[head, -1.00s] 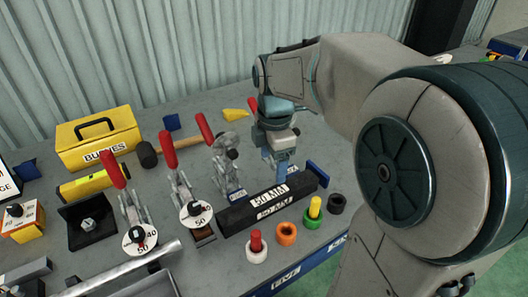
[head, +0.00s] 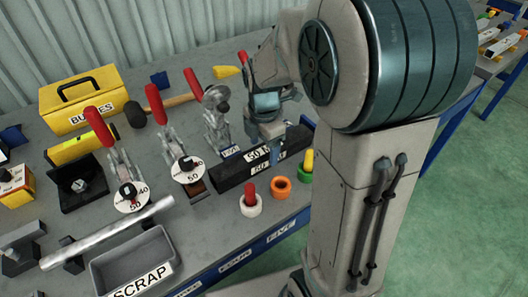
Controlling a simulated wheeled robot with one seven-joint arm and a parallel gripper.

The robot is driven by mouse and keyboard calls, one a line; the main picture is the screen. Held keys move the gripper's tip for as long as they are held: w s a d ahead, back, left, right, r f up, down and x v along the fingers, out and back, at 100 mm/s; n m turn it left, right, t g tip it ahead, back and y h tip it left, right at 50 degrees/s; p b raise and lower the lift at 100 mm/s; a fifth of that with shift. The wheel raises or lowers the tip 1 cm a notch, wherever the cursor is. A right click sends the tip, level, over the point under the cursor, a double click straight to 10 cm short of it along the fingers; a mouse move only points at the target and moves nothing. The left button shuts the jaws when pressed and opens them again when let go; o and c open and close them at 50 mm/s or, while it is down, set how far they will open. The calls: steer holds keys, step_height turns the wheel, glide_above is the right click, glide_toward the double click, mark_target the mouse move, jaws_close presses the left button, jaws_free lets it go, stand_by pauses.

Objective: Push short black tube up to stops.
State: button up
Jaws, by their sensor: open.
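The short black tube (head: 231,180) is a square black bar with white labels, lying at a slant near the table's front edge in the head view. Its left end is close to a brown block by the white dial marked 50 (head: 188,171). My gripper (head: 277,156) points down at the right half of the tube, with a blue finger showing against it. My gripper is open; whether it touches the tube cannot be told. My arm hides the area around the tube's right end. I cannot clearly make out the stops.
Red-handled toggle clamps (head: 216,118) stand behind the tube. White, orange (head: 281,187) and green ring pieces stand in front, the white and green ones with upright pegs. A grey scrap tray (head: 133,262) and a silver bar (head: 108,233) lie at front left. A yellow toolbox (head: 85,98) stands behind.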

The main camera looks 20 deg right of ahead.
steer(key=shift+f, duration=1.15)
jaws_close()
steer(key=shift+w+d, duration=0.2)
steer(key=shift+d, duration=0.35)
steer(key=shift+w+d, duration=0.15)
steer(key=shift+d, duration=0.4)
steer(key=shift+w, duration=0.1)
jaws_free()
steer(key=shift+w+d, duration=0.1)
steer(key=shift+d, duration=0.05)
